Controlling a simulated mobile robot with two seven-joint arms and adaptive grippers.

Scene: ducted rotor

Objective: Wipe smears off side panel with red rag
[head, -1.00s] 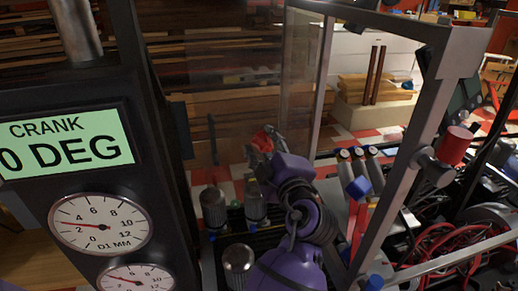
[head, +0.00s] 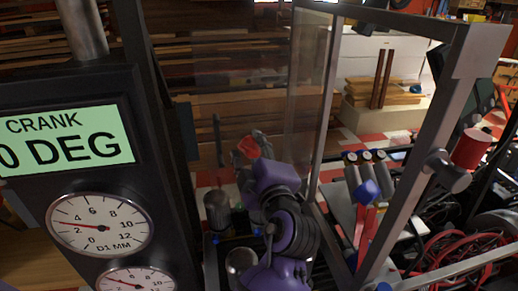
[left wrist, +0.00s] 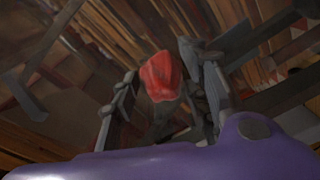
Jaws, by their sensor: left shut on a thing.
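My left gripper (head: 249,152) is shut on the red rag (head: 252,147), which shows as a small crumpled red patch at the fingertips. In the left wrist view the rag (left wrist: 161,76) sits between the two grey fingers (left wrist: 163,92). A clear, slightly hazy side panel (head: 308,90) stands upright in the metal frame, to the right of and above the gripper. Another faint see-through pane (head: 240,85) seems to stand behind the gripper. I cannot tell whether the rag touches either pane, and I cannot make out distinct smears. My right gripper is not in view.
A dark gauge housing (head: 160,175) with a crank display stands close on the left. A metal frame post (head: 425,150) with a red knob (head: 471,148) stands at the right. Dark cylinders (head: 217,208) stand below the gripper. Red cables (head: 440,245) lie lower right.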

